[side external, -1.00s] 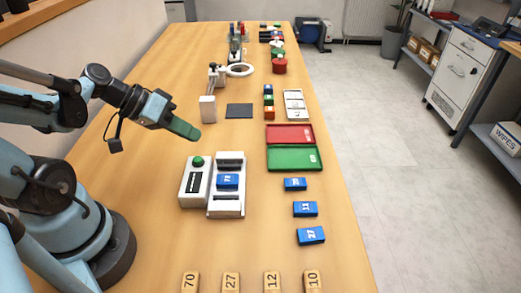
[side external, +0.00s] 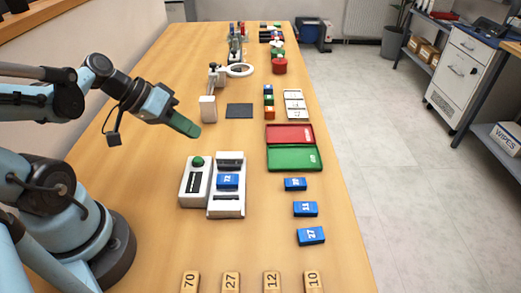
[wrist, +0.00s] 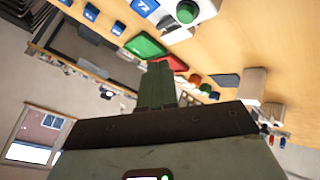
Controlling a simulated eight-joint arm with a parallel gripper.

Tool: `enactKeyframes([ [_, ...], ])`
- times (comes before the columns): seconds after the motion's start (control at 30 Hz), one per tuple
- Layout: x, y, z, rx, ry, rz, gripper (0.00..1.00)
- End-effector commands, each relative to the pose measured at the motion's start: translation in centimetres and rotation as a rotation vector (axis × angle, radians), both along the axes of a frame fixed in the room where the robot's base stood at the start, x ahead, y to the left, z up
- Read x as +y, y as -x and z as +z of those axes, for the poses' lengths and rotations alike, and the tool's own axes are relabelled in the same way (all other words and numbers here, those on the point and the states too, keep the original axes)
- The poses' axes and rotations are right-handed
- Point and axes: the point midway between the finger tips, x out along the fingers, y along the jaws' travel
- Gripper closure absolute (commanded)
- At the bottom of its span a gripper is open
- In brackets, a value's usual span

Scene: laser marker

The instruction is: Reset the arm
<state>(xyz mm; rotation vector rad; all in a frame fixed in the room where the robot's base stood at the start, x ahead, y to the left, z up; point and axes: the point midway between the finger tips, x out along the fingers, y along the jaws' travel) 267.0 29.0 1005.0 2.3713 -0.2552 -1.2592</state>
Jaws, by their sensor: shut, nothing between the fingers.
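My gripper (side external: 187,128) is shut and empty, with green fingers. In the side external view it hangs above the table, behind the white marker unit. In the wrist view its fingers (wrist: 158,84) point up into the picture, pressed together. My arm reaches in from the left and is bent at the elbow. The white marker (side external: 229,203) holds a blue block (side external: 228,181) in its middle. Beside it stands a control box (side external: 194,188) with a green button (side external: 198,162). The button also shows in the wrist view (wrist: 187,11).
Three blue blocks (side external: 305,209) lie right of the marker. Red (side external: 290,134) and green (side external: 294,158) trays lie at the right edge. Several wooden number tags (side external: 231,281) line the front. A dark mat (side external: 239,111) and a ring lamp (side external: 240,70) are farther back.

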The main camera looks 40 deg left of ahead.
Motion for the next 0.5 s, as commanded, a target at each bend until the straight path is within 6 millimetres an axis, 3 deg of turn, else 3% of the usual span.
enactKeyframes([
  [0.17,-1.2,-0.4,-0.3,0.07,-0.177,-0.021,1.0],
  [0.5,-2.7,-2.0,2.1,-0.008,-0.456,-0.038,1.0],
])
